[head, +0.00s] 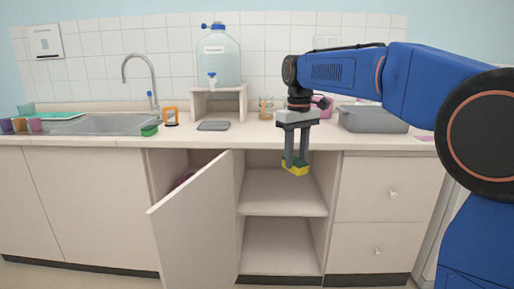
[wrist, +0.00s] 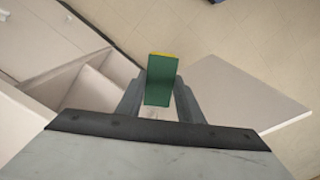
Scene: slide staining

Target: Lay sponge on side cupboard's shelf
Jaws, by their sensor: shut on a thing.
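My gripper (head: 295,160) points down in front of the counter's front edge. It is shut on a sponge (head: 295,168), yellow with a green side, held in the air before the open cupboard. In the wrist view the sponge's green face (wrist: 161,82) shows between the fingers of my gripper (wrist: 160,100). The open cupboard has a middle shelf (head: 275,198) that looks empty, with a bare floor below it. The sponge is apart from the shelf and higher than it. The cupboard's door (head: 195,225) is swung open toward me and hides the left part of the inside.
On the counter (head: 235,137) stand a sink (head: 95,124), a water carboy (head: 218,55) on a stand, a grey tray (head: 373,119) and a flat grey item (head: 213,126). A green sponge-like block (head: 150,130) lies by the sink. Closed drawers (head: 390,195) flank the cupboard's right.

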